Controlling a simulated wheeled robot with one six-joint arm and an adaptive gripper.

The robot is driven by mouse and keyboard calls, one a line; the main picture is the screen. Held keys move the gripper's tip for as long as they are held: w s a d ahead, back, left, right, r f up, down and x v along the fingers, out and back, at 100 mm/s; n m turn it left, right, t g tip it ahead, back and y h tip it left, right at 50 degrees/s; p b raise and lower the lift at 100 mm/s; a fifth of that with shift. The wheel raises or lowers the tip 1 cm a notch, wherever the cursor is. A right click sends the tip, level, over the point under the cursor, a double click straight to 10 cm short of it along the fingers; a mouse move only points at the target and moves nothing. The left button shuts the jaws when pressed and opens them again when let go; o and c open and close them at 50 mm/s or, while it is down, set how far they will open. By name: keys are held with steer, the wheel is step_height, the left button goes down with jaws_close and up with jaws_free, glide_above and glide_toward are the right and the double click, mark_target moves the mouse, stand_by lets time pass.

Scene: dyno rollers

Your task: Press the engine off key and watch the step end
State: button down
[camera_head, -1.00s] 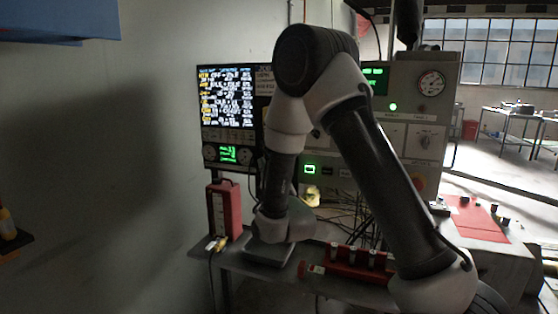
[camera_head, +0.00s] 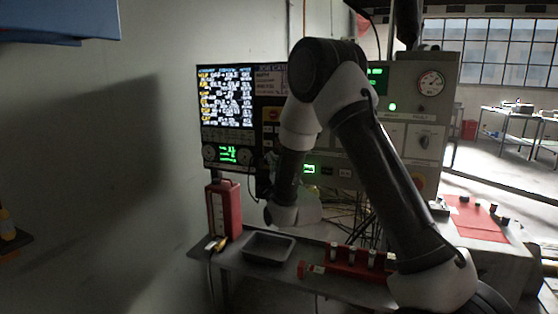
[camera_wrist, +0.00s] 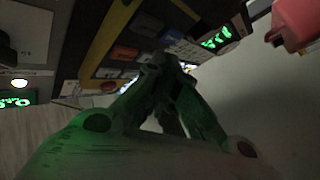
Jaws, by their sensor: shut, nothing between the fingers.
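In the wrist view my gripper (camera_wrist: 168,65) is shut and empty. Its fingertips are in front of a dark key panel (camera_wrist: 150,25) with a yellow edge; I cannot tell whether they touch it. Small keys (camera_wrist: 182,48) show just beyond the fingertips, too dim to read, so I cannot pick out the engine off key. In the head view part of this panel (camera_head: 271,128) shows left of my arm, with a red button (camera_head: 273,114). My wrist hides the fingers there. The lit screen (camera_head: 226,97) left of the panel shows lines of text, too small to read.
A grey tray (camera_head: 268,248) lies on the bench below my wrist, with a red box (camera_head: 223,209) to its left. A red rack (camera_head: 345,265) is at its right. A grey cabinet (camera_head: 420,110) with a dial stands behind my arm.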

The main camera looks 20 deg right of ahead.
steer(key=shift+w+d, duration=0.45)
steer(key=shift+w, duration=0.15)
stand_by(1.1)
steer(key=shift+w+d, duration=0.3)
steer(key=shift+w, duration=0.05)
steer(key=shift+w+d, duration=0.2)
steer(key=shift+w, duration=0.15)
stand_by(0.7)
stand_by(0.3)
steer(key=shift+s+a, duration=0.45)
steer(key=shift+s, duration=0.25)
steer(key=s+a, duration=0.1)
steer(key=s, duration=0.1)
steer(key=s+a, duration=0.2)
stand_by(0.3)
